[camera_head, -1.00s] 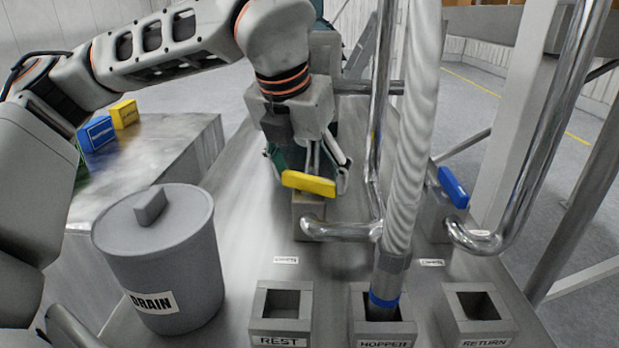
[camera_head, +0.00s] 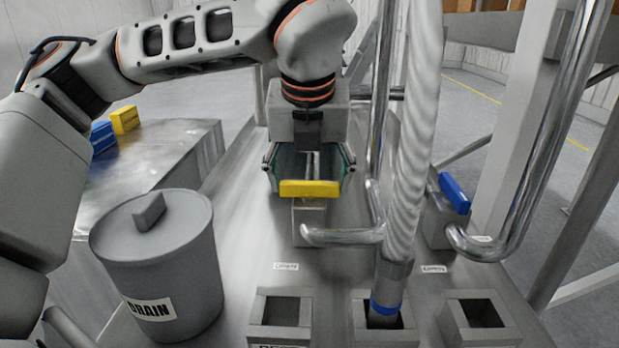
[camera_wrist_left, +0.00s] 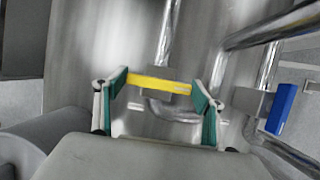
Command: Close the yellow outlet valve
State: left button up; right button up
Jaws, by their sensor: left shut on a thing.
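The yellow outlet valve handle (camera_head: 309,189) sits on top of a grey valve block (camera_head: 309,220) with a bent metal pipe. The handle lies level across the head view. My left gripper (camera_head: 308,186) reaches down from behind it, one finger at each end of the handle. In the left wrist view the yellow handle (camera_wrist_left: 159,84) spans between the green-padded fingers, and the gripper is shut on it lengthwise. My right gripper is not in view.
A blue valve handle (camera_head: 454,193) stands to the right. A vertical pipe (camera_head: 383,120) and a ribbed hose (camera_head: 415,130) rise close to the right of my gripper. A grey drain bin (camera_head: 160,255) stands front left. Open sockets (camera_head: 281,335) line the front.

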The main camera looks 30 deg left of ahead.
pick_arm(q)
jog(key=shift+r, duration=0.1)
jog(key=o, duration=1.1)
jog(key=v, duration=1.2)
jog(key=shift+s, duration=0.1)
